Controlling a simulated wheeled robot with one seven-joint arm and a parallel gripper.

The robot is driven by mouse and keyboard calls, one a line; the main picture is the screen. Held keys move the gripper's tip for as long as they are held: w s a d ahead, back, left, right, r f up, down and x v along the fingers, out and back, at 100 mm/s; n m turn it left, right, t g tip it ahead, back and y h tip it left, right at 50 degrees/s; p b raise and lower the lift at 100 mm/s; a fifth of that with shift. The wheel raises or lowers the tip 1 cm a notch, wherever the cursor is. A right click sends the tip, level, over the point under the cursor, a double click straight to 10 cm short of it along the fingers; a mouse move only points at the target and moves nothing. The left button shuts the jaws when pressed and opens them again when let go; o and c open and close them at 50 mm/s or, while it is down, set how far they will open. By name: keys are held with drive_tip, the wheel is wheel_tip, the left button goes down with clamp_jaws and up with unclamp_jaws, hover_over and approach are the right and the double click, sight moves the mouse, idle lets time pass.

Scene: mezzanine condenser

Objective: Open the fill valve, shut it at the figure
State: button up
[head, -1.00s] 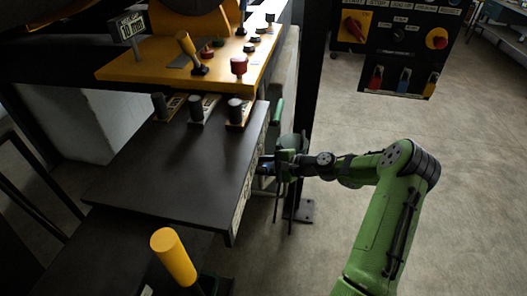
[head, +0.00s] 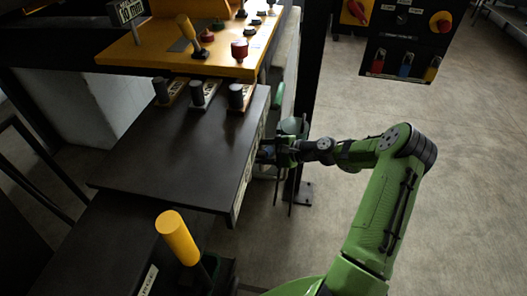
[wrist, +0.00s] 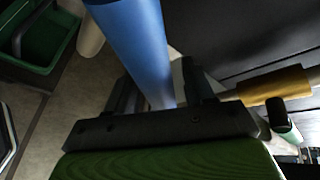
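A blue cylindrical handle (wrist: 138,40) runs down between the two fingers of my gripper (wrist: 158,92) in the wrist view. A light sliver shows beside the handle near the right finger, so I cannot tell whether both fingers press on it. The valve body is hidden. A small sign or display (head: 129,11) stands at the top left. Its figure is too small to read surely.
A yellow console (head: 185,55) carries a yellow lever (head: 187,30) and a red knob (head: 239,50). Several black-knobbed levers line the tabletop's back edge. A yellow handle (head: 177,236) rises in front. A black control panel (head: 405,40) hangs at right. Open floor lies to the right.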

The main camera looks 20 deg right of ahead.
drive_tip(key=p+v, duration=0.1)
drive_tip(key=v, duration=1.4)
drive_tip(key=shift+s+d+p, duration=0.3)
drive_tip(key=shift+p, duration=0.1)
